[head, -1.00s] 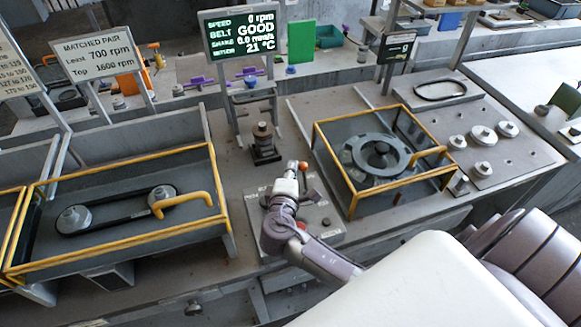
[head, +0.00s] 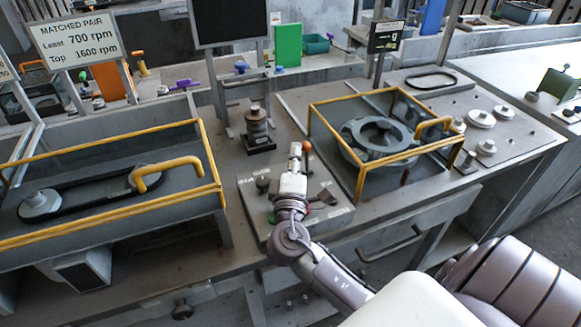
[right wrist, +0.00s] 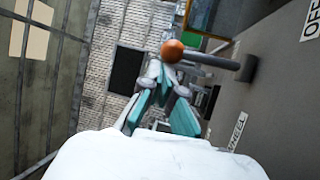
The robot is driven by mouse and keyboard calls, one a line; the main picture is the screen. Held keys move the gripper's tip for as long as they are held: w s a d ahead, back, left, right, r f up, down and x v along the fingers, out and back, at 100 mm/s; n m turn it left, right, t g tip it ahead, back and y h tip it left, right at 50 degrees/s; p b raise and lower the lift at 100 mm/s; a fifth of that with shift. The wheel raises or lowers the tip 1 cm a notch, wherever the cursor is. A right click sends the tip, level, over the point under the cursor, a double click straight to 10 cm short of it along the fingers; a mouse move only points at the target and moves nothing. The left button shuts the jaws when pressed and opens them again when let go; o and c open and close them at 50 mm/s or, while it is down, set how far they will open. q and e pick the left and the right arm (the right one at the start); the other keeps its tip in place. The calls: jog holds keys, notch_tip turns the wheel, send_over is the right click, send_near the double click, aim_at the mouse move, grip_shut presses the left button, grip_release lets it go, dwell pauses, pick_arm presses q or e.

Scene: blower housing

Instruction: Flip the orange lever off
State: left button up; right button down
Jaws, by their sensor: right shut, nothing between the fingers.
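The orange lever (head: 307,147) stands on a small grey control panel (head: 329,218) at mid bench, an orange ball on a dark stem. My right gripper (head: 295,151) is just left of the ball in the head view and hides part of the panel. In the right wrist view the orange ball (right wrist: 171,49) shows just beyond the fingertips of my right gripper (right wrist: 164,72), which is shut and empty. I cannot tell whether they touch. An OFF label (right wrist: 311,20) is on the panel. My left gripper is out of view.
A display (head: 218,20) at the back is dark. A yellow-framed blower housing (head: 362,187) stands right of the panel. A yellow-railed belt tray (head: 110,229) is at left. A small post (head: 257,124) stands behind the panel. A dark knob (head: 263,184) sits on the panel.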

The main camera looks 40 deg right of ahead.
jog(key=shift+s+f, duration=0.15)
jog(key=shift+s, duration=0.35)
jog(key=shift+s+b, duration=0.2)
jog(key=shift+b, duration=0.15)
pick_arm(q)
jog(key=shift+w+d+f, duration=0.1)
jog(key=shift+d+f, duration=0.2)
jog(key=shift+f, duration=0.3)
pick_arm(e)
jog(key=shift+s, duration=0.1)
jog(key=shift+d, duration=0.1)
